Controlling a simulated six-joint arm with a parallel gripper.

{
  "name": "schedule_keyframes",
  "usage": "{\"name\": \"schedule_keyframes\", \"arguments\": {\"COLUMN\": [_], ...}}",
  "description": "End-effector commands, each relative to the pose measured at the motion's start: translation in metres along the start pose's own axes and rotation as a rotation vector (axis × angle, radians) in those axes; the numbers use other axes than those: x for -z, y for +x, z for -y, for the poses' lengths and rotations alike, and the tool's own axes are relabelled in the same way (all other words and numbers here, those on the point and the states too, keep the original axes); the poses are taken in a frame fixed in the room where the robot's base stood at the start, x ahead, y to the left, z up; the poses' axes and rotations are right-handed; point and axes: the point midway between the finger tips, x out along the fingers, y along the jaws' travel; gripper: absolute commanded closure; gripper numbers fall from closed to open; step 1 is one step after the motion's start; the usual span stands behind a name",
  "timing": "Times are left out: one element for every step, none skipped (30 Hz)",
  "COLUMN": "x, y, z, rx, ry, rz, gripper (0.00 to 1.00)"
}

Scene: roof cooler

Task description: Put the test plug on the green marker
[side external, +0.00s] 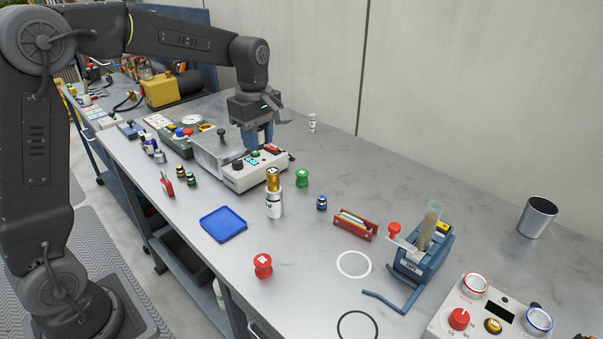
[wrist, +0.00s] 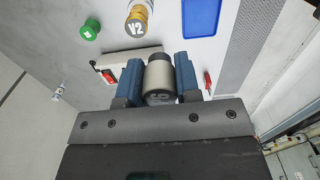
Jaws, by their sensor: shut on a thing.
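My gripper (side external: 258,135) is over the light grey control box, pointing down. In the wrist view its blue fingers (wrist: 160,80) are shut on a short beige-grey cylinder with a dark end (wrist: 158,76), which appears to be the test plug. In the side view the fingers and the box hide most of it, and I cannot tell whether it touches the box.
The control box (side external: 255,172) has a red switch. A white bottle with a brass top (side external: 274,198) stands between it and a blue tray (side external: 223,222). A small blue vial (side external: 321,202), a red rack (side external: 355,224) and a red knob-shaped piece (side external: 263,266) are nearby. The bench behind is mostly clear.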

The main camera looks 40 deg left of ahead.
Motion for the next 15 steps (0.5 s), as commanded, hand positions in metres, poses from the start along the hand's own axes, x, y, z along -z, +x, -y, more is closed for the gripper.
{"name": "schedule_keyframes", "arguments": {"x": [0.008,0.013,0.02,0.025,0.031,0.041,0.048,0.056,0.065,0.072,0.079,0.087,0.093,0.098,0.104], "y": [0.0,-0.001,-0.001,-0.001,-0.001,-0.002,-0.002,-0.001,0.0,0.0,0.001,0.002,0.002,0.003,0.003], "z": [-0.01,-0.016,-0.024,-0.03,-0.037,-0.046,-0.053,-0.059,-0.067,-0.073,-0.078,-0.084,-0.087,-0.09,-0.094], "rx": [0.002,0.001,0.001,0.002,0.002,0.001,0.001,0.001,0.002,0.002,0.002,0.002,0.001,0.002,0.001], "ry": [-0.013,-0.02,-0.03,-0.038,-0.046,-0.058,-0.067,-0.076,-0.088,-0.097,-0.105,-0.114,-0.121,-0.127,-0.134], "rz": [0.0,0.0,0.0,0.0,0.0,0.0,0.0,0.0,0.0,0.0,0.0,0.0,0.0,0.0,0.0], "gripper": [0.92,0.92,0.92,0.92,0.92,0.92,0.92,0.92,0.92,0.92,0.92,0.92,0.92,0.92,0.92]}}
